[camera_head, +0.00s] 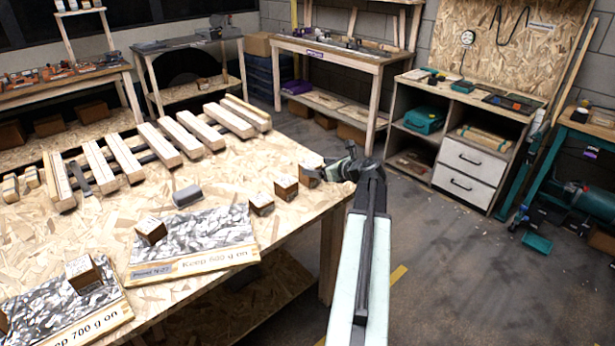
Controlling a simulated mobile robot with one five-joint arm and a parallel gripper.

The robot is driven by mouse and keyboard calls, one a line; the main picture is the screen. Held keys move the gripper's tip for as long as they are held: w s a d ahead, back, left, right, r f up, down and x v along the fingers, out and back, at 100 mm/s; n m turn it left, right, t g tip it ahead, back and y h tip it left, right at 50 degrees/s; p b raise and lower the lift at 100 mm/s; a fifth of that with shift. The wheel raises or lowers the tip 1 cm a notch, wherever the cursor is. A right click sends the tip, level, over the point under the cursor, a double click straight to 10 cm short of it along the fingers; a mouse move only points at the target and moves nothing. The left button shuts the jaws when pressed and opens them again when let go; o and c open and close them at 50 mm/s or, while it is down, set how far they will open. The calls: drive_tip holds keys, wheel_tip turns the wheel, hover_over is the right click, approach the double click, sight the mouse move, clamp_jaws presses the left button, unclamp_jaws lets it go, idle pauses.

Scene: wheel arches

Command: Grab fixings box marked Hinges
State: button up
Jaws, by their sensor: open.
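Several small brown boxes with pale labelled tops stand on the chipboard table (215,285). One box (308,175) is at the right edge, just left of my gripper (332,168); I cannot tell if they touch. A second box (286,188) and a third box (261,205) stand in a row to its left. Another box (151,231) stands on the "Keep 600 g on" board (215,238), and another box (84,273) on the "Keep 700 g on" board (50,308). The labels are too small to read, so I cannot tell which says Hinges. My gripper is open, its fingers partly hidden.
Wooden battens (125,157) lie in a row across the table's back. A grey block (187,196) sits mid-table. A workbench (340,55) and a drawer cabinet (467,165) stand behind. The floor (450,280) right of the table is mostly clear.

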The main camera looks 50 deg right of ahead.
sight(308, 163)
drive_tip(key=b+x, duration=0.2)
drive_tip(key=x, duration=0.3)
drive_tip(key=shift+w+f, duration=0.1)
drive_tip(key=shift+f, duration=0.1)
drive_tip(key=shift+c, duration=0.6)
clamp_jaws()
drive_tip(key=shift+r, duration=0.15)
drive_tip(key=shift+r+p, duration=0.6)
drive_tip(key=shift+p, duration=0.1)
drive_tip(key=r+p, duration=0.2)
drive_tip(key=r, duration=0.1)
drive_tip(key=shift+s+p, duration=0.25)
drive_tip(key=shift+p, duration=0.15)
drive_tip(key=s+a, duration=0.2)
drive_tip(key=s, duration=1.3)
drive_tip(key=shift+s+a+r+p, duration=0.25)
drive_tip(key=shift+a+r+p, duration=0.05)
drive_tip(key=shift+a+p, duration=0.1)
